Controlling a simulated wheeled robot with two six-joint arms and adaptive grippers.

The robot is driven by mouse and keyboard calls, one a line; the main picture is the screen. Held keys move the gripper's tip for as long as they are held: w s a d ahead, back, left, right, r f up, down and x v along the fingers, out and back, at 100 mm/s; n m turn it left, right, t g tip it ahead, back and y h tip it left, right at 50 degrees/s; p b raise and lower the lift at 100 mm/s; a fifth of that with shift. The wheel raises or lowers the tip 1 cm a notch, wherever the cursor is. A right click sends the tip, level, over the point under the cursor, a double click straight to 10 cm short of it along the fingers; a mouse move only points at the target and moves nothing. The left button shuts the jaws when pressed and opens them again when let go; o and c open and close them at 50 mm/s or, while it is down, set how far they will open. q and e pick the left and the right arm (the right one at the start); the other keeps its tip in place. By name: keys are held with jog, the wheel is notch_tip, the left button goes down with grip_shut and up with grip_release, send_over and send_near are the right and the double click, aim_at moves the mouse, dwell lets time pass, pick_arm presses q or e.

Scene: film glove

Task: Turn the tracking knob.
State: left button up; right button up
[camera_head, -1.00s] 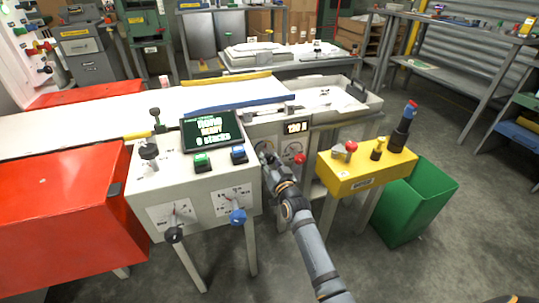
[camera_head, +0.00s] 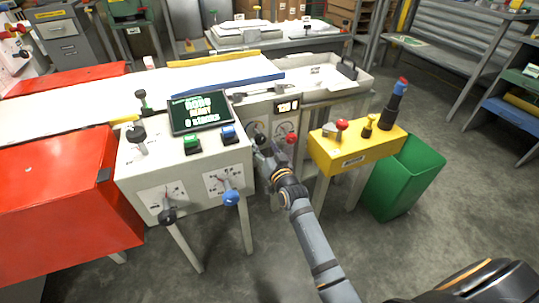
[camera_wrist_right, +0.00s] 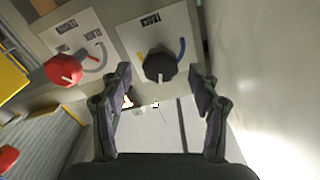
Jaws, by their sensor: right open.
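The tracking knob (camera_wrist_right: 160,66) is black with a pale pointer line, on a plate marked TRACK with a yellow and blue arc. In the right wrist view it shows between and just beyond the fingertips of my right gripper (camera_wrist_right: 160,80). The gripper is open, one finger on each side, and I see no finger touching the knob. In the head view my right gripper (camera_head: 261,146) is in front of the machine's front panel and hides most of this knob. My left gripper is not in view.
The white control box (camera_head: 185,165) stands close left of my gripper. A yellow box (camera_head: 355,155) and green bin (camera_head: 405,178) are at right.

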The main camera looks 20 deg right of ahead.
jog(key=s, duration=0.8)
jog(key=shift+s+d, duration=0.15)
jog(key=shift+s, duration=0.2)
